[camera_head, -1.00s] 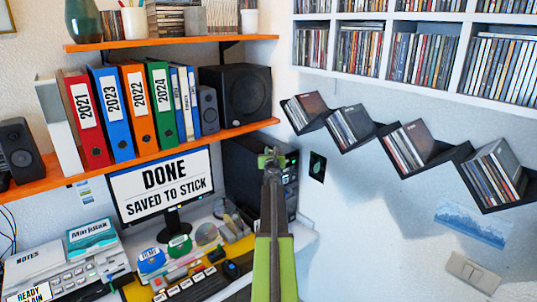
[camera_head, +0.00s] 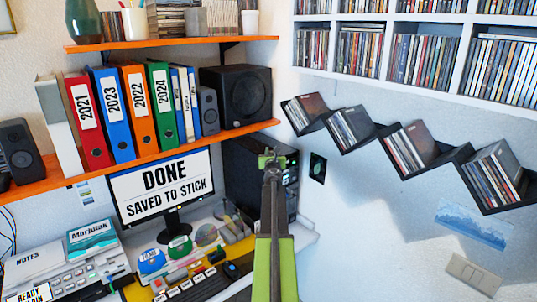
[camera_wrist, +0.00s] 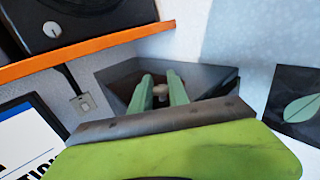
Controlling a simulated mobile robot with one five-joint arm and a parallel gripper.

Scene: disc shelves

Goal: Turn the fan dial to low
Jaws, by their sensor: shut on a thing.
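My gripper (camera_head: 271,160) is raised in front of the black computer tower (camera_head: 246,168) at the right end of the desk. In the wrist view its two green fingers (camera_wrist: 160,92) point away from me at the dark tower top (camera_wrist: 205,78). A small pale knob, which looks like the fan dial (camera_wrist: 161,89), sits between the fingers, and they are shut on it. The fingers hide most of the dial. Its marks and its setting cannot be read.
An orange shelf (camera_head: 150,156) with binders and a black speaker (camera_head: 238,95) is to the left. A monitor (camera_head: 163,185) stands below it. A zigzag disc rack (camera_head: 375,140) hangs to the right. The wall below the rack is mostly clear.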

